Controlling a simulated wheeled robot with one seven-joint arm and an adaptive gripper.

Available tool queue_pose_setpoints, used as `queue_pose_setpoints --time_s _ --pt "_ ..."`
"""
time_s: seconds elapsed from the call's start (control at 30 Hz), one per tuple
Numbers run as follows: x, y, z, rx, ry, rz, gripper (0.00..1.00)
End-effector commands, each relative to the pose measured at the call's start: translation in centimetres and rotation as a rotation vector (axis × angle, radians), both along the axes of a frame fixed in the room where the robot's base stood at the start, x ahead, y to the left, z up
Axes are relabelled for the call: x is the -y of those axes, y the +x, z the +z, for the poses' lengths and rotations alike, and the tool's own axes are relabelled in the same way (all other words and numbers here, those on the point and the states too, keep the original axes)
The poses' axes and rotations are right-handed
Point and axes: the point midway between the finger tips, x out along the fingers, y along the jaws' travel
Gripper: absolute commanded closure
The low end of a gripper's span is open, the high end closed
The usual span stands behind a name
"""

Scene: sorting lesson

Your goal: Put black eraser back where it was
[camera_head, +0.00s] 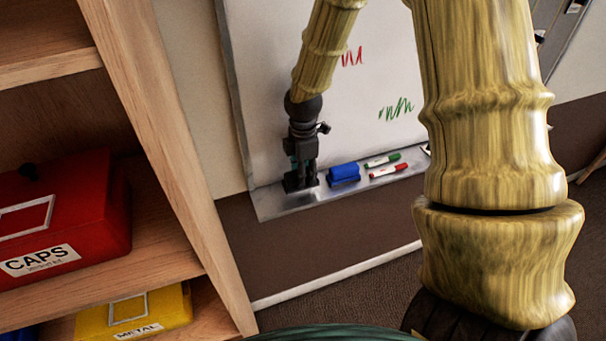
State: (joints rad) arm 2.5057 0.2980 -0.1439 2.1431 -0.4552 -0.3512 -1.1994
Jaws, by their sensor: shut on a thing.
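My gripper (302,172) points down at the left end of the whiteboard's tray (268,206). It is shut on the black eraser (298,184), a dark block low between the fingertips. The eraser is at the tray's level, left of a blue eraser (344,173). The dark fingers and the dark eraser blend together, so I cannot tell whether the eraser touches the tray.
A green marker (382,160) and a red marker (388,171) lie on the tray right of the blue eraser. The whiteboard (270,60) rises behind. A wooden shelf (165,120) with a red CAPS box (75,215) and yellow METAL box (130,312) stands left.

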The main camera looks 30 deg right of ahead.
Motion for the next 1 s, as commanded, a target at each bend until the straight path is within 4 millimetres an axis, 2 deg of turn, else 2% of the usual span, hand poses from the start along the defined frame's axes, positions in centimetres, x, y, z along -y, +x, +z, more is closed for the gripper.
queue_pose_setpoints --time_s 0.23,0.63,1.0 --pt "0.3 0.6 -0.5 -0.001 0.000 0.001 0.89" --pt "0.3 0.6 -3.4 0.001 -0.001 0.001 0.89" --pt "0.3 0.6 -3.7 0.001 0.000 0.001 0.89"
